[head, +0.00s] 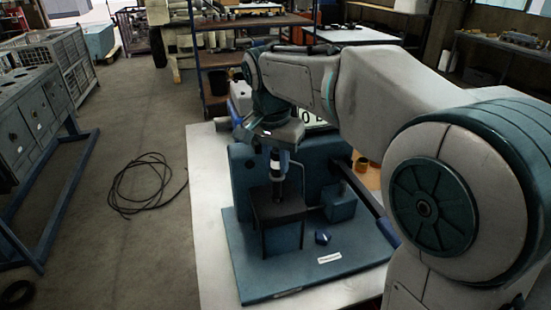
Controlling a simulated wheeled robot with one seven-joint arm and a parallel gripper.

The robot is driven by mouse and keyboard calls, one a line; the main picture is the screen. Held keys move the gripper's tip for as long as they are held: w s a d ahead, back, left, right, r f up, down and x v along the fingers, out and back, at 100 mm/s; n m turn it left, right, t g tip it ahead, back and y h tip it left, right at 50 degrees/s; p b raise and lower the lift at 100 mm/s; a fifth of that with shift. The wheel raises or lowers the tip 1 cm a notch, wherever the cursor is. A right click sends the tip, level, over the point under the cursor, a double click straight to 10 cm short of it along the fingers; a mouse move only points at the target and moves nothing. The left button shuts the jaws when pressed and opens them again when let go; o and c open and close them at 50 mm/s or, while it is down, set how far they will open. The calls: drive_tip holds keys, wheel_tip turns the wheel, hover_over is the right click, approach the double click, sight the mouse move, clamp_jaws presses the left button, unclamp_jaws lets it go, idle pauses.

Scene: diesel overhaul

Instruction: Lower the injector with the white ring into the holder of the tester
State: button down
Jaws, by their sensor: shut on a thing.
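The tester is a dark teal machine (243,177) on a blue base plate (262,283), standing on a light-topped table. Its holder is a dark block with a black top (265,219) in front of the tester body. My gripper (277,147) is above the holder, pointing down, and is shut on the injector (279,170). The injector hangs about upright, with a pale band near its top just under the fingers. Its dark lower end meets the holder's black top in the picture. I cannot tell whether the tip is inside the hole, which is hidden.
My arm covers the table's right side. A black cable (146,184) lies on the floor, left of the table.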

sight(276, 176)
drive_tip(key=shift+f+b, duration=1.2)
drive_tip(key=shift+f, duration=0.6)
drive_tip(key=shift+f+b, duration=0.95)
drive_tip(key=shift+f, duration=0.3)
drive_tip(key=c, duration=0.8)
unclamp_jaws()
drive_tip(key=shift+o, duration=0.2)
drive_tip(key=shift+r+p, duration=3.05)
drive_tip(key=shift+r, duration=0.5)
